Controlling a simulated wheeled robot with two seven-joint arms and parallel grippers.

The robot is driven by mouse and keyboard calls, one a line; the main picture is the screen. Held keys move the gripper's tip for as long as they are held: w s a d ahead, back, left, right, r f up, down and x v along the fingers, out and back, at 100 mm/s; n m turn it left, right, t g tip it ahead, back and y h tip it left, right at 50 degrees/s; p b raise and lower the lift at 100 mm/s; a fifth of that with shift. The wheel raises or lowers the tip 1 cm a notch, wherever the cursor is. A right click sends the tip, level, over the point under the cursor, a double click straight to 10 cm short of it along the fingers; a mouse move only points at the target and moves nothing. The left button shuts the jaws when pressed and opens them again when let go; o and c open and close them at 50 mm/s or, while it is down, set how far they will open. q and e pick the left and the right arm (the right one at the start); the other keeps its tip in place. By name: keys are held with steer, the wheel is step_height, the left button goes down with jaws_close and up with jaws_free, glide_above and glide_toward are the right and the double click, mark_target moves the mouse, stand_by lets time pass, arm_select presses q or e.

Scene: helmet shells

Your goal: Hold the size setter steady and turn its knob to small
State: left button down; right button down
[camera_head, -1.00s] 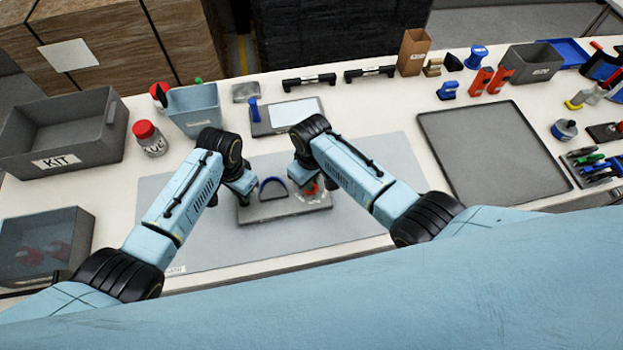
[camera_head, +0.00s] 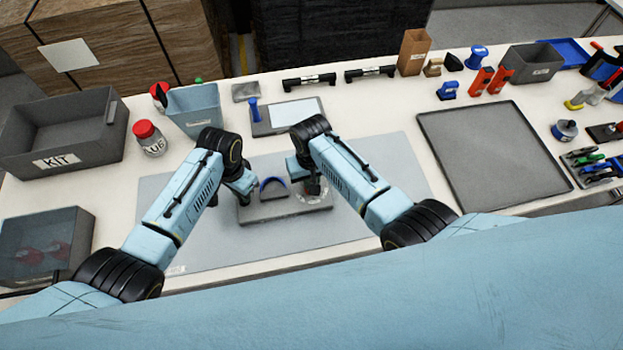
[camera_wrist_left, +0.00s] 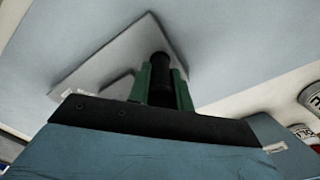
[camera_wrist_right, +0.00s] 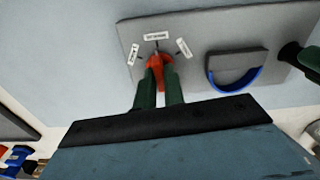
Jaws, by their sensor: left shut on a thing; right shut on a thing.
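The size setter (camera_head: 290,219) is a flat grey plate on the mat, with a blue arc-shaped part (camera_head: 272,183) on it. My left gripper (camera_head: 243,199) is at its left end. In the left wrist view the green fingers (camera_wrist_left: 160,82) are shut on the black upright handle (camera_wrist_left: 161,62). My right gripper (camera_head: 312,186) is over the right part. In the right wrist view its green fingers (camera_wrist_right: 159,82) are shut on the red knob (camera_wrist_right: 157,60). The knob's tip lies near the middle of three white labels (camera_wrist_right: 157,36); I cannot read them surely.
A grey mat (camera_head: 375,165) lies under the setter, with bare room around it. A large grey tray (camera_head: 490,150) is at the right. The KIT bin (camera_head: 70,135), a red-lidded jar (camera_head: 149,140) and a blue bin (camera_head: 195,110) stand at the left.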

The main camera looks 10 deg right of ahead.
steer(key=m, duration=0.6)
steer(key=shift+a+m, duration=0.1)
steer(key=shift+m, duration=0.2)
steer(key=m, duration=0.6)
steer(key=shift+m, duration=0.3)
steer(key=c, duration=1.5)
jaws_free()
steer(key=shift+r, duration=3.75)
